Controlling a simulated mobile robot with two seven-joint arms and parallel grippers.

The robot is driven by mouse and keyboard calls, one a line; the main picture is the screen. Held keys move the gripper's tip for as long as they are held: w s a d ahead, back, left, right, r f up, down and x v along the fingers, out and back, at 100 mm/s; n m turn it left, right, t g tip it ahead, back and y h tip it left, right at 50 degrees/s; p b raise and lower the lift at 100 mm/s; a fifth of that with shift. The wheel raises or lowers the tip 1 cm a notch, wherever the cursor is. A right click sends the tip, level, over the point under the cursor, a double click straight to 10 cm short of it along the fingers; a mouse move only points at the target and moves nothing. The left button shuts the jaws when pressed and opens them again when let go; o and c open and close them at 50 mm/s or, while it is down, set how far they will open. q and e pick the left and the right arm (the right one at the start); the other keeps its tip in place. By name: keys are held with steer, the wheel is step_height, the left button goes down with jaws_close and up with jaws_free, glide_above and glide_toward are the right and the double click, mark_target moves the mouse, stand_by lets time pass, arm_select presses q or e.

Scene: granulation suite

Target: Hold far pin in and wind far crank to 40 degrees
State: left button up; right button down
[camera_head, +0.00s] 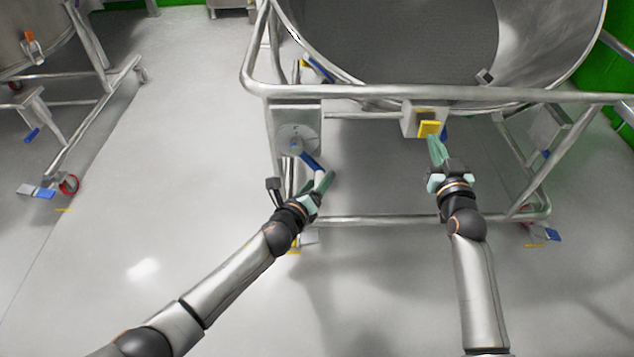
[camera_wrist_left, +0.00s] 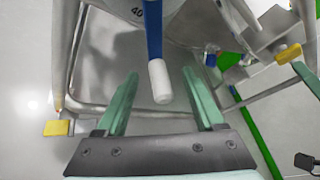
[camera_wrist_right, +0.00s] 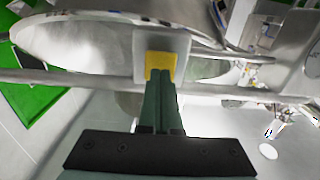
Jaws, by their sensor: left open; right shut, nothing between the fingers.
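A crank with a blue arm (camera_head: 311,161) and a white handle (camera_head: 320,174) is on a round grey dial (camera_head: 298,138) on the frame's left post. In the left wrist view the blue arm (camera_wrist_left: 153,30) points down to the white handle (camera_wrist_left: 160,84), and a "40" mark shows on the dial. My left gripper (camera_head: 326,181) is open, its fingers on either side of the handle, with gaps. A yellow pin (camera_head: 428,128) sits on a grey block (camera_head: 410,119) under the rail. My right gripper (camera_head: 433,140) is shut, empty, its tips at the pin's face (camera_wrist_right: 160,62); contact looks likely.
A large steel bowl (camera_head: 400,40) stands in the tubular frame (camera_head: 370,92) above both grippers. The lower rail (camera_head: 380,220) crosses below them. Another wheeled steel frame (camera_head: 110,85) stands at the left. The floor between is clear.

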arm_select(q)
steer(key=shift+c, duration=0.2)
arm_select(e)
steer(key=shift+w, duration=1.15)
arm_select(q)
jaws_close()
